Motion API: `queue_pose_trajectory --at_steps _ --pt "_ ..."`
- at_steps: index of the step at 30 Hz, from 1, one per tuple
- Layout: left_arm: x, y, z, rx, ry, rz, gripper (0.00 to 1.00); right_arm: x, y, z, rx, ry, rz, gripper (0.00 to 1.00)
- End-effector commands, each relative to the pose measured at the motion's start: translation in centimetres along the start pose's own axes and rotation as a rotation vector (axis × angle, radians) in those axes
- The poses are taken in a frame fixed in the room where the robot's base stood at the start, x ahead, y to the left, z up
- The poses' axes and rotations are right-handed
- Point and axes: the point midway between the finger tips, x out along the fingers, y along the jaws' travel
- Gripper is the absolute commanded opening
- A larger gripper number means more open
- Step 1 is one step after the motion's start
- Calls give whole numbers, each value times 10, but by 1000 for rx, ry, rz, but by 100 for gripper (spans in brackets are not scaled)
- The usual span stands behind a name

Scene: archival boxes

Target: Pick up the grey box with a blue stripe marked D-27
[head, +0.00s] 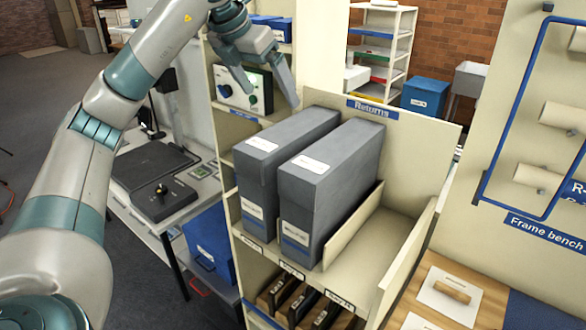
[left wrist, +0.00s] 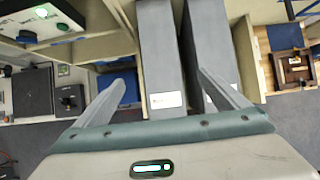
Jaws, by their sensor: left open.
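Two grey boxes stand upright side by side on the Returns shelf: a left grey box (head: 262,165) and a right grey box (head: 325,190). Each has white labels and a blue stripe low on its front; the lettering is too small to read. My left gripper (head: 271,97) is open and empty, above and behind the left box. I cannot tell which box is D-27. My right gripper is not in view.
The Returns shelf (head: 375,255) has low side walls and a tall back panel, with bare room right of the boxes. A control panel (head: 240,90) stands behind my left gripper. A blue box (head: 210,245) sits lower left. The frame bench (head: 440,290) is at right.

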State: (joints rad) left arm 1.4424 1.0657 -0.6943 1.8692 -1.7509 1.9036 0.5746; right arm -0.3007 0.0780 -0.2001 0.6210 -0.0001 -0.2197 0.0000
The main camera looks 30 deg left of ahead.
Motion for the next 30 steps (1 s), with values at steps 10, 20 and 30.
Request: queue_pose_trajectory --at_steps 10,20,30 --pt "16 0 0 0 5 0 94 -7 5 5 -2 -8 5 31" --pt "71 0 0 1 5 0 94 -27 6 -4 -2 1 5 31" --pt "118 0 0 -1 2 0 94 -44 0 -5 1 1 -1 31"
